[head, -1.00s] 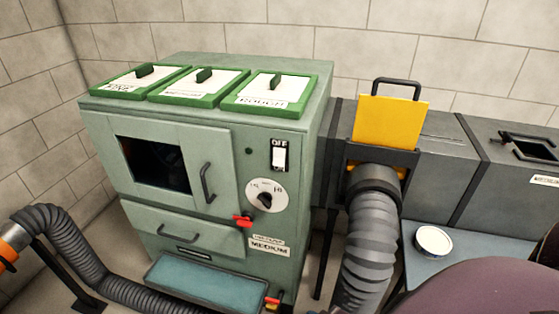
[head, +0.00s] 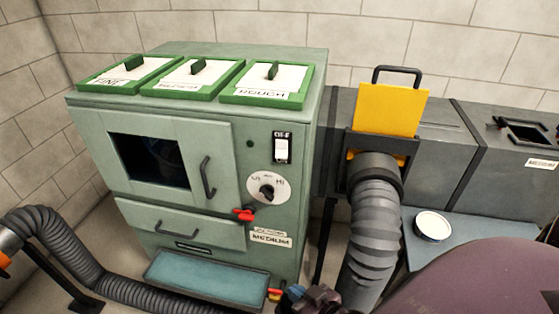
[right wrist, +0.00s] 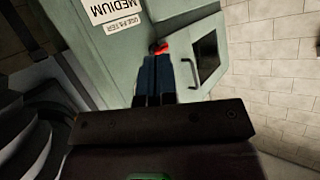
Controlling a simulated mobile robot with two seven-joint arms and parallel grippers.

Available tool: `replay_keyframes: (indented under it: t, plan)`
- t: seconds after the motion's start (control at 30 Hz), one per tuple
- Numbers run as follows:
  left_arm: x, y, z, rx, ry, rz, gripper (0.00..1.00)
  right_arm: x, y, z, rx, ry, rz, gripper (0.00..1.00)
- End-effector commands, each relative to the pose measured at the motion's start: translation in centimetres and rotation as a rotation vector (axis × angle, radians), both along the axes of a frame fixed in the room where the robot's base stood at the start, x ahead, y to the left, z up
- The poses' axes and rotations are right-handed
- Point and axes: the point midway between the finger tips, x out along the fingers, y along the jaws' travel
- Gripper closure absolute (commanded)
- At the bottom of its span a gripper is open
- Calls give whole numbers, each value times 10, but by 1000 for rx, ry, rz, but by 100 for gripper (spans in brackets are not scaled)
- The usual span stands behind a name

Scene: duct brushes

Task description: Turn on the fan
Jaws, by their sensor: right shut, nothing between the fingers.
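The green cabinet (head: 225,160) stands at the centre-left of the head view. Its front has a white rocker switch (head: 282,149) in a black frame, with a small label above, and a round white LO/HI dial (head: 268,189) with a black knob below. The knob's exact setting is too small to tell. My right gripper (head: 290,293) is at the bottom of the head view, below the dial and switch and apart from them. In the right wrist view its blue fingers (right wrist: 157,75) are shut and empty, pointing toward the cabinet front.
A red handle (head: 243,214) sticks out below the dial, and a blue tray (head: 196,275) juts out low in front. A grey hose (head: 370,230) rises to a duct with a yellow plate (head: 392,120) at right. A round white-topped container (head: 433,226) stands on a blue table.

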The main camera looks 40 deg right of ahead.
Motion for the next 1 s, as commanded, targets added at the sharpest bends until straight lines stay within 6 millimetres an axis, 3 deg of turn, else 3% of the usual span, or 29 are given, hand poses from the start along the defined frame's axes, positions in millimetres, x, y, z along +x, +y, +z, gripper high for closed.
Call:
replay_keyframes:
  t: [0.1,0.23,0.4,0.5,0.7,0.83,0.97,1.0]
  plan:
    - [4,0,11,0,-17,-1,26,36,28,64,333,-233,-57,100]
    - [6,0,18,0,-26,-1,26,62,43,139,770,-489,-131,100]
    - [6,1,24,1,-29,1,26,76,37,217,1352,-773,-239,100]
    - [4,2,24,1,-23,4,26,78,27,247,1694,-912,-316,100]
    - [2,3,32,2,-27,6,26,79,14,270,2327,-1113,-525,100]
    - [-1,4,34,1,-26,8,26,79,18,267,2618,-1177,-684,100]
    - [-5,5,32,2,-17,11,26,80,25,261,2784,-1205,-810,100]
    - [-6,5,31,2,-13,12,26,79,26,260,-2754,1186,820,100]
